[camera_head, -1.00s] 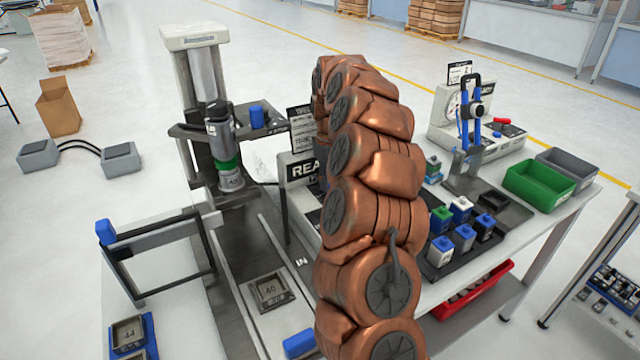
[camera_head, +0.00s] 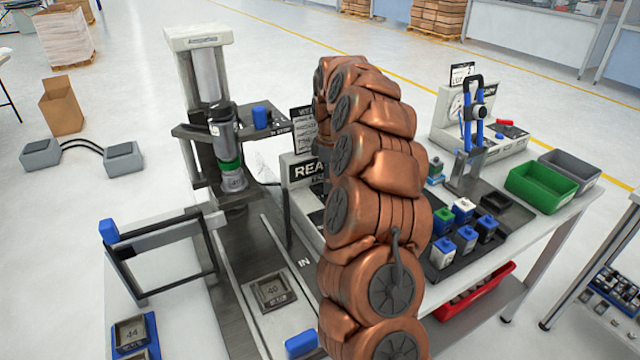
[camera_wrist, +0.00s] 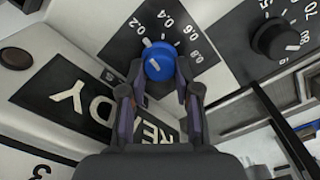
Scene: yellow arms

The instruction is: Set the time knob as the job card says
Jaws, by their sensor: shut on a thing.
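A blue round knob (camera_wrist: 158,62) with a white line fills the middle of the wrist view, on a dark dial marked 0.2 to 0.8. I take it for the time knob. Its line appears to lean up and left, toward the low end; the exact setting is unclear. My gripper (camera_wrist: 160,82) has a finger on each side of the knob and is shut on it. In the head view my arm hides the gripper and knob. A card (camera_head: 302,125) above the READY panel (camera_head: 305,170) is partly covered by my arm, its lines unreadable.
A black knob (camera_wrist: 278,40) on a numbered scale sits right of the blue one. The press (camera_head: 200,60) stands left of the panel. A rack of several blue, green and white-topped blocks (camera_head: 465,240) and a green bin (camera_head: 540,187) lie to the right.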

